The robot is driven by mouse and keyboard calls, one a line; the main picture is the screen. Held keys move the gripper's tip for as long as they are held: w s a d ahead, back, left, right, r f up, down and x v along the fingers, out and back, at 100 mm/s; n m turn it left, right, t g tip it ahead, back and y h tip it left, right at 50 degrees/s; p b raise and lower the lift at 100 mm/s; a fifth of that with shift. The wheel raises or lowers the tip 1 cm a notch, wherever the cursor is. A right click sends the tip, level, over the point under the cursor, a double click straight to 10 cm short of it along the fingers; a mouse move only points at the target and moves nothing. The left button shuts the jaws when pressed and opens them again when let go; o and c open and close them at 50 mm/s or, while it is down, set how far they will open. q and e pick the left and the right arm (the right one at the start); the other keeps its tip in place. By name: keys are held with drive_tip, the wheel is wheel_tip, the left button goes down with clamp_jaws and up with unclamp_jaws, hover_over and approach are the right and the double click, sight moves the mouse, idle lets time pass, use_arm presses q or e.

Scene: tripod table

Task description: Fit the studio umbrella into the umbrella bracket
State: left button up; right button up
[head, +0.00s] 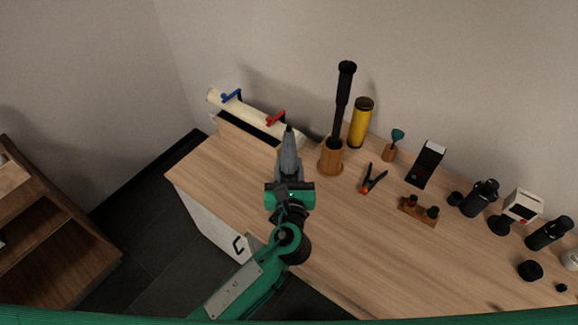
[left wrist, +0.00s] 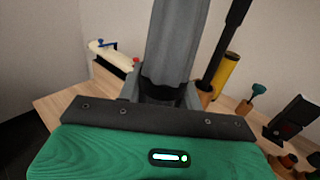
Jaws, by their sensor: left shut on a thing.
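A grey folded, tapering thing, which looks like the studio umbrella (head: 289,155), stands roughly upright in my left gripper (head: 289,184), its narrow dark tip up. In the left wrist view the grey umbrella (left wrist: 175,45) rises between the fingers of the gripper (left wrist: 163,95), which is shut on it. The gripper is over the left part of the table. I cannot tell for sure which thing is the umbrella bracket. My right gripper is not in view.
On the wooden table (head: 225,180) a pale roll with clamps (head: 245,112) lies at the back left. A wooden cup (head: 331,160) holds a tall black pole (head: 342,105). A yellow cylinder (head: 361,122), an orange-tipped clamp (head: 372,180) and several small items stand further right. The front middle is clear.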

use_arm(q)
drive_tip(key=shift+f+b, duration=0.75)
drive_tip(key=shift+f, duration=0.65)
drive_tip(key=o, duration=1.1)
drive_tip(key=s+b, duration=0.3)
drive_tip(key=s, duration=1.1)
drive_tip(key=shift+d, duration=0.15)
drive_tip(key=shift+w, duration=0.1)
